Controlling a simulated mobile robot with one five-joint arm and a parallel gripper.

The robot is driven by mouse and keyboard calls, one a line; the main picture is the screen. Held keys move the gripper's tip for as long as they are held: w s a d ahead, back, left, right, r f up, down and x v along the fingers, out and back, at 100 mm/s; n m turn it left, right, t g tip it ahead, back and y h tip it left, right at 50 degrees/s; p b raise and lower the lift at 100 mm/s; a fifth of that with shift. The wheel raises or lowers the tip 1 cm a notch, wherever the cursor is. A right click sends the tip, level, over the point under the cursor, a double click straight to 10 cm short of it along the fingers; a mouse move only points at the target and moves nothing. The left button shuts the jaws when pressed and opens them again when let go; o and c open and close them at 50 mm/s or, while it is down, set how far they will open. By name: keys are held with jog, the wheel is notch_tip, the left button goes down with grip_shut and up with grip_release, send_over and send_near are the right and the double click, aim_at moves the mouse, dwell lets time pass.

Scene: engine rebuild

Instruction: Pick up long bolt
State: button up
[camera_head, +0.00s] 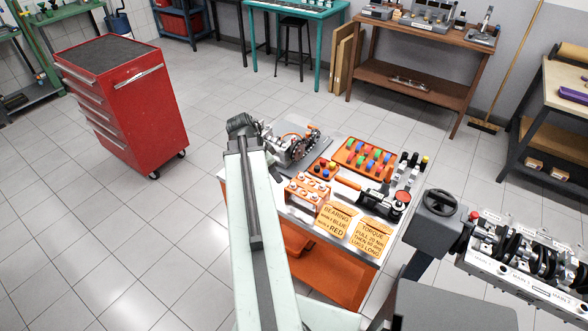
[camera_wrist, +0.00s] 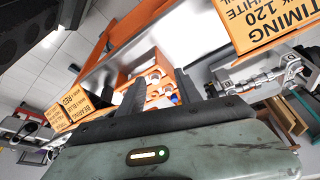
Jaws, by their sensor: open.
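An orange rack (camera_head: 308,190) with several pale round-topped pieces stands at the left front of the orange cart's top. It also shows in the wrist view (camera_wrist: 152,92), behind and between the fingers. I cannot tell from these views which piece, if any, is the long bolt. My gripper (camera_wrist: 166,76) is open in the wrist view, with dark fingers apart and nothing seen held between them. In the head view my arm's end stands high over the cart's left back side, and the fingers are hidden there.
The cart (camera_head: 328,270) also carries a grey engine assembly (camera_head: 294,146), an orange tray of coloured parts (camera_head: 366,158) and yellow signs (camera_head: 336,219). An engine block (camera_head: 530,262) is at right. A red tool chest (camera_head: 126,105) stands left; floor between is clear.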

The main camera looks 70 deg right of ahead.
aim_at(294, 183)
jog(key=shift+m, duration=0.8)
jog(key=s, duration=0.1)
jog(key=s+d+b, duration=0.2)
jog(key=s, duration=0.1)
jog(key=shift+d+f, duration=0.1)
jog(key=shift+f, duration=0.25)
jog(key=shift+s+d+f+b, duration=0.1)
jog(key=shift+f+b, duration=0.2)
jog(key=shift+b, duration=0.05)
jog(key=shift+r, duration=0.1)
jog(key=b+x, duration=0.5)
jog(key=shift+f, duration=0.2)
jog(key=shift+r, duration=0.2)
grip_shut()
